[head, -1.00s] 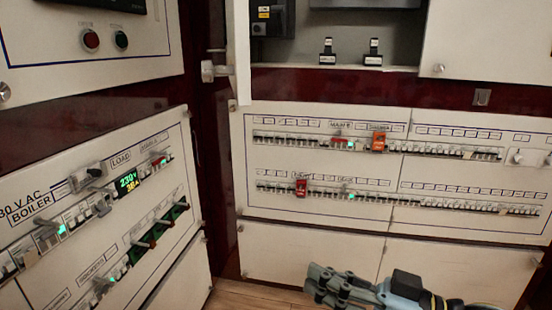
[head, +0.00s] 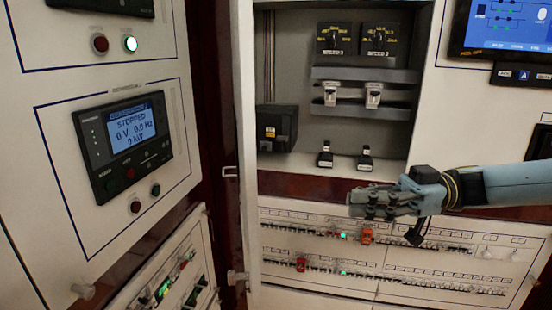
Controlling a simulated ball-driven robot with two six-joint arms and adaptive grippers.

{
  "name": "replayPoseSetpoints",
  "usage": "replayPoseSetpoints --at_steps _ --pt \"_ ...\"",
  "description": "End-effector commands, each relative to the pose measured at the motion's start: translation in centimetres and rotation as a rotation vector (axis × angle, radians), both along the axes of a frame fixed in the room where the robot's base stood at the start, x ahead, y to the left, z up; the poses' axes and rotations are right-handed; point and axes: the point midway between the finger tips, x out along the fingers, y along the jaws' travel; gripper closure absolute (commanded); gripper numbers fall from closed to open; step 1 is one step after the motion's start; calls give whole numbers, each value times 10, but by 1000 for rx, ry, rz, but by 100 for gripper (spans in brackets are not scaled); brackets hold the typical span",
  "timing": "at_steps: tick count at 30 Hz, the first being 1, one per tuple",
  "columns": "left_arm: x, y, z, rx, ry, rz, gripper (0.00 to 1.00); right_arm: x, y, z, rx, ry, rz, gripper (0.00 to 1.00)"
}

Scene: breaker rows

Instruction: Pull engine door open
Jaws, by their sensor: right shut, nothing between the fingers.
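No label reading engine is legible on any door. A white upright panel edge (head: 243,120), seen nearly edge-on, stands left of an open cabinet compartment (head: 350,178); it looks like a door standing open, but I cannot tell for sure. A small light handle or latch (head: 230,172) sits beside it, with another fitting (head: 237,277) lower down. My right gripper (head: 358,203) comes in from the right, shut and empty, in front of the breaker panel's top edge. It is right of the panel edge and apart from it. My left gripper is out of view.
The compartment holds two dials (head: 380,39), switches and a black box (head: 277,128). Below it is a white breaker panel (head: 420,262) with red switches. At left is a generator panel with a lit screen (head: 128,133). A monitor (head: 505,27) is at upper right.

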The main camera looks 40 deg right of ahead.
Motion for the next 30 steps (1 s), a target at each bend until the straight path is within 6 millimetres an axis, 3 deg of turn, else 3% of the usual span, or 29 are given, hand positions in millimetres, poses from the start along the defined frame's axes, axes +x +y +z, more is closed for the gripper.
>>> replayPoseSetpoints --at_steps 1,7,21,30 --pt "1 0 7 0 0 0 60 1 -1 8 -5 -1 2 100" --pt "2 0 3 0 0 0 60 8 11 6 -7 -5 4 100" --pt "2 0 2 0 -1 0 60 50 96 9 -3 -8 1 100" --pt "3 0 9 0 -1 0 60 63 123 8 -7 -3 2 100"
